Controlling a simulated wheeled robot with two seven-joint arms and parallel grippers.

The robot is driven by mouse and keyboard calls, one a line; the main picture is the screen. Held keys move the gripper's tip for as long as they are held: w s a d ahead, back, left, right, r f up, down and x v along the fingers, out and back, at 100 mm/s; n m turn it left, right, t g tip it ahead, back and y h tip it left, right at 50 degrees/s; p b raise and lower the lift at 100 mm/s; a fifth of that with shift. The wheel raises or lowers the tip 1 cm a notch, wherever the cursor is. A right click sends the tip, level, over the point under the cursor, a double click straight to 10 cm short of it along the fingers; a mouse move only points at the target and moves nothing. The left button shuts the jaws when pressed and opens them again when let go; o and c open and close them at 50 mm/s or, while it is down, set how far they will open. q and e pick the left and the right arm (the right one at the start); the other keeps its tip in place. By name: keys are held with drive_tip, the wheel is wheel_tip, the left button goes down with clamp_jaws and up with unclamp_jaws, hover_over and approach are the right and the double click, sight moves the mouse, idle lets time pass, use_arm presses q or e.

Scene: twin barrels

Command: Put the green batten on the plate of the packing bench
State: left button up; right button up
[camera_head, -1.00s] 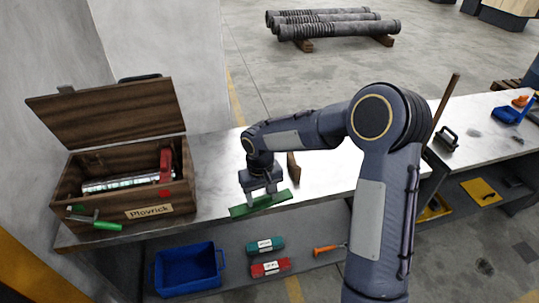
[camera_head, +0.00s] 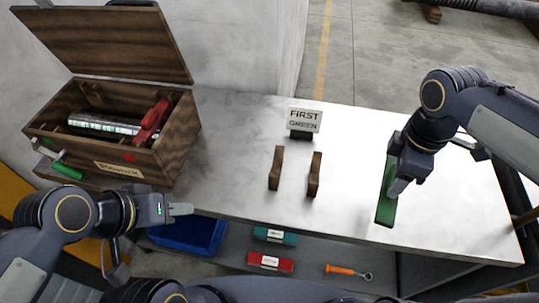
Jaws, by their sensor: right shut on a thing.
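The green batten (camera_head: 384,210) is in the camera_head view at the right part of the pale bench top (camera_head: 450,225), its length running from back to front. My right gripper (camera_head: 395,186) is shut on it from above and hides part of it. I cannot tell whether the batten touches the bench top or hangs just above it. No separate plate stands out from the bench top. My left gripper (camera_head: 185,209) is empty, at the bench's front edge below the wooden chest; its finger gap is not clear.
Two wooden uprights (camera_head: 275,168) (camera_head: 315,175) and a sign reading "FIRST GREEN" (camera_head: 304,120) stand mid-bench. An open wooden chest (camera_head: 180,145) is at left. A blue bin (camera_head: 190,235), teal and red cases, and an orange-handled tool lie on the lower shelf. The bench between uprights and batten is clear.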

drive_tip(key=shift+s+f+n, duration=0.2)
drive_tip(key=shift+s+n, duration=0.5)
drive_tip(key=shift+s, duration=0.2)
drive_tip(key=shift+s+d+r+n+b, duration=0.1)
drive_tip(key=shift+s+n+b, duration=0.2)
drive_tip(key=shift+s+n, duration=0.2)
drive_tip(key=w+d+f, duration=0.2)
drive_tip(key=d+f, duration=0.1)
drive_tip(key=w+d+f, duration=0.2)
drive_tip(key=w+d, duration=0.1)
drive_tip(key=d, duration=0.1)
drive_tip(key=w+d+f+p, duration=0.1)
drive_tip(key=w+d+f, duration=0.1)
drive_tip(key=d+f, duration=0.1)
drive_tip(key=shift+w+d+f, duration=0.2)
drive_tip(key=shift+w+f, duration=0.1)
drive_tip(key=shift+w, duration=0.1)
drive_tip(key=shift+w+d+f, duration=0.2)
drive_tip(key=shift+d+f, duration=0.1)
drive_tip(key=shift+f, duration=0.2)
use_arm(q)
drive_tip(key=shift+f, duration=0.3)
use_arm(e)
drive_tip(key=shift+w+d+f, duration=0.1)
drive_tip(key=shift+d+f, duration=0.05)
drive_tip(key=shift+f, duration=1.55)
drive_tip(key=shift+f, duration=0.1)
